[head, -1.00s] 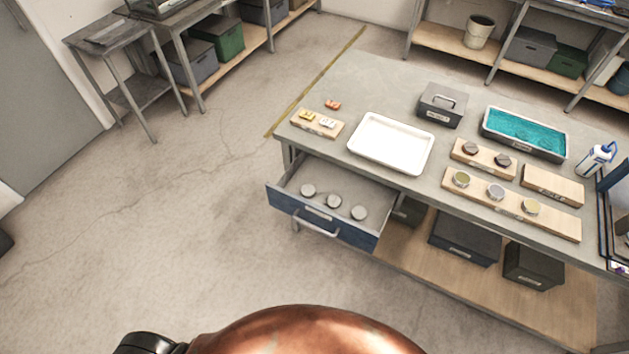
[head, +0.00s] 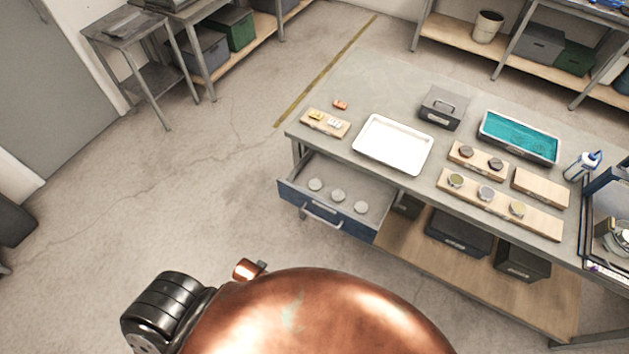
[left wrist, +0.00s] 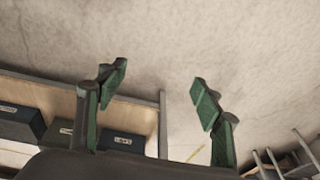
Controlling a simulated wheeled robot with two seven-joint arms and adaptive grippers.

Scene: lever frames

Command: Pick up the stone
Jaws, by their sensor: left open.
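No thing in view can be told for sure as the stone. A small orange piece (head: 340,104) lies at the table's far left. My right gripper is not in view.
The grey table (head: 375,84) carries a white tray (head: 368,167), a dark box with a handle (head: 441,108), a teal-filled tray (head: 495,152) and a bottle (head: 582,166). The drawer juts out from its front left. The floor left of the table is clear.

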